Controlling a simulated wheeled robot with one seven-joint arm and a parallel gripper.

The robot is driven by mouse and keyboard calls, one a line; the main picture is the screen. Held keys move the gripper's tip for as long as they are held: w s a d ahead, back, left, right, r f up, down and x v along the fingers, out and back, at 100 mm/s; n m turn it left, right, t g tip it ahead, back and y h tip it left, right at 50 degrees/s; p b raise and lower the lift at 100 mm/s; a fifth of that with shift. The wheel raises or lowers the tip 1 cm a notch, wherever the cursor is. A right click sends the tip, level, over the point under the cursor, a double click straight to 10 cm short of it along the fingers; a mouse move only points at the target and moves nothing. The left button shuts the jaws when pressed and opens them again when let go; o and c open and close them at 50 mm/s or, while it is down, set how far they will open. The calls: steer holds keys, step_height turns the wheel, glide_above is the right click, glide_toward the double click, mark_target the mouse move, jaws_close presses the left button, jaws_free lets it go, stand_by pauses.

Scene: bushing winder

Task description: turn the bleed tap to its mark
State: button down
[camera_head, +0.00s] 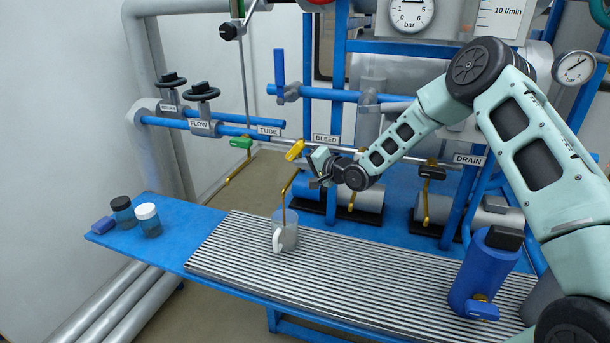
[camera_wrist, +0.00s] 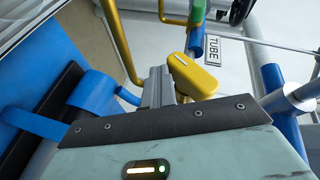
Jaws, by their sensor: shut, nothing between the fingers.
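The bleed tap's yellow handle (camera_head: 295,150) sits on the pipe left of the BLEED label (camera_head: 326,139). It slants, its lower left end pointing down. In the wrist view the yellow handle (camera_wrist: 200,78) is just right of my fingers and carries a short pale line. My gripper (camera_head: 318,167) is just right of the handle in the head view. Its fingers (camera_wrist: 158,86) are shut and empty, close beside the handle; I cannot tell whether they touch. The brass spout (camera_head: 285,197) drops to a glass mug (camera_head: 288,236) below. I cannot make out the tap's target mark.
The green tube tap (camera_head: 240,143) is left of the bleed tap; the dark drain tap (camera_head: 432,172) is right. A blue flask (camera_head: 483,268) stands on the ribbed grating (camera_head: 370,272). Two small jars (camera_head: 147,218) stand at the left. Pipes run close behind my gripper.

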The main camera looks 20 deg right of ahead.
steer(key=shift+w+a+f+m+t+y+b, duration=0.1)
steer(key=shift+w+f+m+t+y+b, duration=0.15)
steer(key=shift+t+b, duration=0.55)
steer(key=shift+w+a+b, duration=0.2)
steer(key=shift+a+b, duration=0.15)
steer(key=shift+b, duration=0.1)
stand_by(0.8)
